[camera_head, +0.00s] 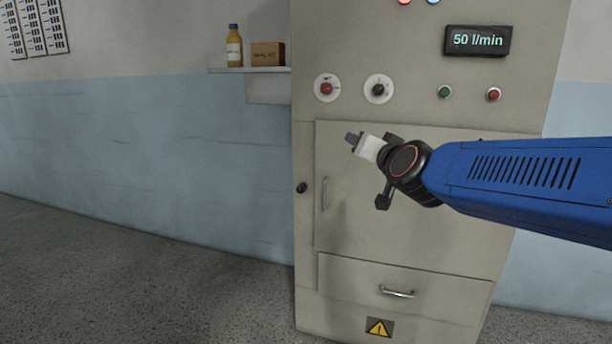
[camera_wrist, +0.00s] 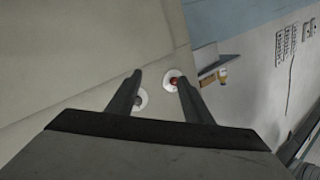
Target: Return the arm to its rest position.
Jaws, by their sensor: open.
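My gripper (camera_head: 353,139) is at the end of my blue arm in front of the beige cabinet (camera_head: 308,225) in the head view. It is a little below the black knob (camera_head: 378,89) and the red knob (camera_head: 326,88), and apart from them as far as I can tell. In the wrist view my gripper's two dark fingers (camera_wrist: 158,85) are spread with nothing between them. The red knob (camera_wrist: 173,81) shows beyond the gap, and the other round dial (camera_wrist: 141,99) is partly hidden by the left finger.
The cabinet has a door with a handle (camera_head: 323,194), a drawer handle (camera_head: 397,292), a green button (camera_head: 445,92), a red button (camera_head: 493,94) and a display (camera_head: 477,40) reading 50 l/min. A shelf (camera_head: 228,70) holds a bottle (camera_head: 234,48) and a box (camera_head: 267,54). The floor at left is clear.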

